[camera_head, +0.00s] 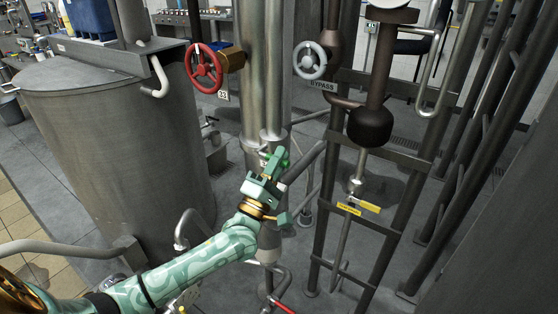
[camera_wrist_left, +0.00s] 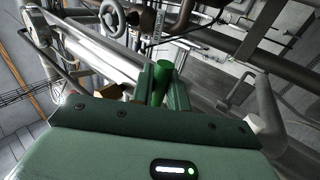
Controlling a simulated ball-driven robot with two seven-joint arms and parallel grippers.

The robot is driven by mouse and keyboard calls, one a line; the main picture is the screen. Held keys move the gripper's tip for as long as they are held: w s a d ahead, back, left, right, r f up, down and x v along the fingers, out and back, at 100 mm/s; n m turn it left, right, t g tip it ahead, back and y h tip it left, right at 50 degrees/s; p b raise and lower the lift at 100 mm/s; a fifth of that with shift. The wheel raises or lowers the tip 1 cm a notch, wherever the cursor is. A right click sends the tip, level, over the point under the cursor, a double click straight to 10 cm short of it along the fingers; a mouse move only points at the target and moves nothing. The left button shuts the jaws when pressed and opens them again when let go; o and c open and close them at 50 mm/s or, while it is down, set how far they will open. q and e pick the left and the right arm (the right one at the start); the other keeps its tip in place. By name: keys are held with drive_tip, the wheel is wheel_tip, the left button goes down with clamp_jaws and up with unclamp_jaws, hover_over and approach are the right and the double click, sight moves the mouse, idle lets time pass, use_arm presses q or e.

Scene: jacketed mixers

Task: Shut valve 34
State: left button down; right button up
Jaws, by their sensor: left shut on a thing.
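My left gripper (camera_head: 273,166) is shut on a green handle (camera_head: 283,157) in front of the shiny vertical pipe, in the middle of the head view. In the left wrist view the green handle (camera_wrist_left: 160,80) stands between the two fingers of the gripper (camera_wrist_left: 164,88). The gripper hides most of the valve behind the handle. A small tag beside it is partly covered and I cannot read its number. My right gripper is in neither view.
A red handwheel (camera_head: 204,68) is at the upper left, above a small number tag (camera_head: 223,95). A grey handwheel (camera_head: 310,61) sits over a BYPASS sign (camera_head: 323,86).

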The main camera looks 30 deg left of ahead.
use_arm(q)
drive_tip(key=shift+f, duration=0.2)
drive_tip(key=c, duration=1.4)
unclamp_jaws()
drive_tip(key=b+v, duration=0.1)
drive_tip(key=v, duration=1.5)
drive_tip(key=shift+s, duration=0.25)
